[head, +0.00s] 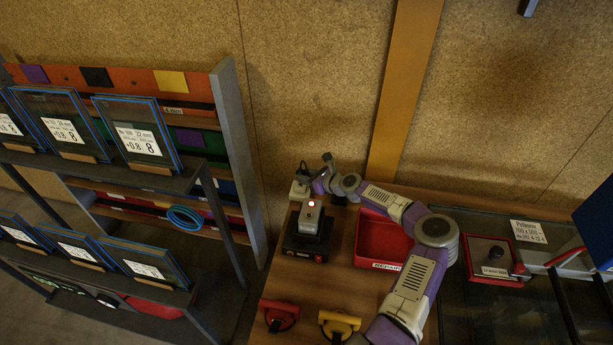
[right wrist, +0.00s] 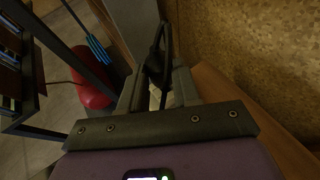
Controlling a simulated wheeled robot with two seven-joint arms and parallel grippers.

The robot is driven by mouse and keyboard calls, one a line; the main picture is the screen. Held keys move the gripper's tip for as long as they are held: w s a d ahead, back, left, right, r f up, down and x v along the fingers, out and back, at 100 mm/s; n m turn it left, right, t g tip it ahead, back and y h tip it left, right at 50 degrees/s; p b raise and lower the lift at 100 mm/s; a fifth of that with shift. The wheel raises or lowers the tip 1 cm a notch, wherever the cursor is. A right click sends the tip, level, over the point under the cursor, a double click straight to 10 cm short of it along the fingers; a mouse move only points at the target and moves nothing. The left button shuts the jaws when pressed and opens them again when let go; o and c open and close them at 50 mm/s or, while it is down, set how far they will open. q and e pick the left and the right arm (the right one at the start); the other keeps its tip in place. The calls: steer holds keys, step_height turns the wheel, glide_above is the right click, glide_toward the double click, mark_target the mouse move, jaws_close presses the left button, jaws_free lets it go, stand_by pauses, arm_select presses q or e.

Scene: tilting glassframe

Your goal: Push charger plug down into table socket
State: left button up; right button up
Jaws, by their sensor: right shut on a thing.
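In the head view, my right gripper (head: 317,181) is at the back left corner of the wooden table, at a small pale block with a dark top (head: 300,187), which looks like the charger plug at its socket. In the right wrist view, my right gripper (right wrist: 158,92) is shut, with the dark charger plug and its looped black cable (right wrist: 157,62) between its fingers. The fingers and the dim light hide the plug's lower end, so I cannot tell how deep it sits in the socket. My left gripper is in neither view.
A grey device on a black base (head: 308,222) stands just in front of the plug. A red bin (head: 372,250) is right of it, partly behind my right arm. Red (head: 279,314) and yellow (head: 340,324) handled tools lie at the front. A glass rack (head: 232,140) stands left; a cork wall is behind.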

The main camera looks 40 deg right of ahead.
steer(key=shift+f+b, duration=0.45)
steer(key=shift+f, duration=0.5)
steer(key=o, duration=1.1)
steer(key=shift+s, duration=0.1)
steer(key=p+v, duration=0.1)
steer(key=v, duration=0.6)
steer(key=shift+s, duration=0.2)
steer(key=shift+r, duration=0.2)
